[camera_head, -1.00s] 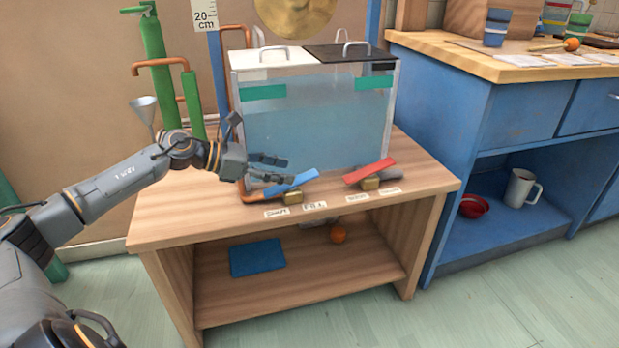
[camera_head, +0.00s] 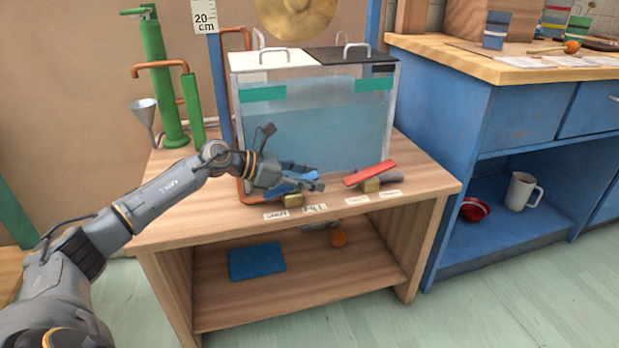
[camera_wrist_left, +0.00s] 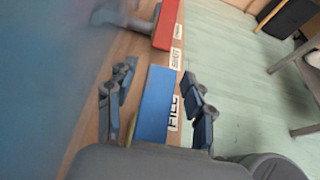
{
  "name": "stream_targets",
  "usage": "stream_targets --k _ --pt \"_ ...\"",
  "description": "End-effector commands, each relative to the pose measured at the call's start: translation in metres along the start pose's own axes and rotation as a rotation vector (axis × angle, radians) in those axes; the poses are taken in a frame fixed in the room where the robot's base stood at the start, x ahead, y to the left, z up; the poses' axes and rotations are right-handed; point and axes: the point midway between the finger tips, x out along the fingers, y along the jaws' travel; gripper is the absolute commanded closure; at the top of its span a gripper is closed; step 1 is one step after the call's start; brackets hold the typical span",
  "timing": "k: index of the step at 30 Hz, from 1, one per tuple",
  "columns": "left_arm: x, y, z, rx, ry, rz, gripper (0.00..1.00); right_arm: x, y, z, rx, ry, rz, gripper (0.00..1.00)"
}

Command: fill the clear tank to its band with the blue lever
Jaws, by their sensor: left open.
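The clear tank (camera_head: 318,135) stands on the wooden table, with blue water in it. Teal bands (camera_head: 263,93) mark its upper part; I cannot tell exactly how the water surface sits against them. My left gripper (camera_head: 314,180) is open at the tank's front left, over the blue lever (camera_head: 280,190). In the left wrist view the blue lever (camera_wrist_left: 157,105) lies between the two spread fingers, beside the FILL label (camera_wrist_left: 174,112). The gripper covers much of the lever in the head view, and its tilt is hard to tell. My right gripper is out of view.
A red lever (camera_head: 369,173) sits just right of the gripper. Copper pipe (camera_head: 232,100) runs up the tank's left side. A green pump (camera_head: 158,90) and a funnel (camera_head: 144,112) stand at the back left. The table's front left is clear.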

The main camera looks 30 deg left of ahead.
Motion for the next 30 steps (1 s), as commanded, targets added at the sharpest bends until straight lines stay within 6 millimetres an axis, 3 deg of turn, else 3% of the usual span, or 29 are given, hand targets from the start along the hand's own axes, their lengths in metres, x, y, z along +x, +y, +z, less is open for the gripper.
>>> stream_targets --k 1,9,26,30 --pt "-0.0001 0.0 0.0 0.0 0.0 0.0 0.49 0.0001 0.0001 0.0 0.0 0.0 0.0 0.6" --pt "-0.0003 0.0001 0.0001 0.0 -0.001 0.0 1.0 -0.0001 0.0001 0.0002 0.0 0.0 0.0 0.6" --pt "-0.0001 0.0005 0.0025 -0.001 0.043 0.001 1.0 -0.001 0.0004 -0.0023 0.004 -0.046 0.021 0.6" --pt "0.0008 0.0004 0.0024 0.0 0.071 0.001 1.0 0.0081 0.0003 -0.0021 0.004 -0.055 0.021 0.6"
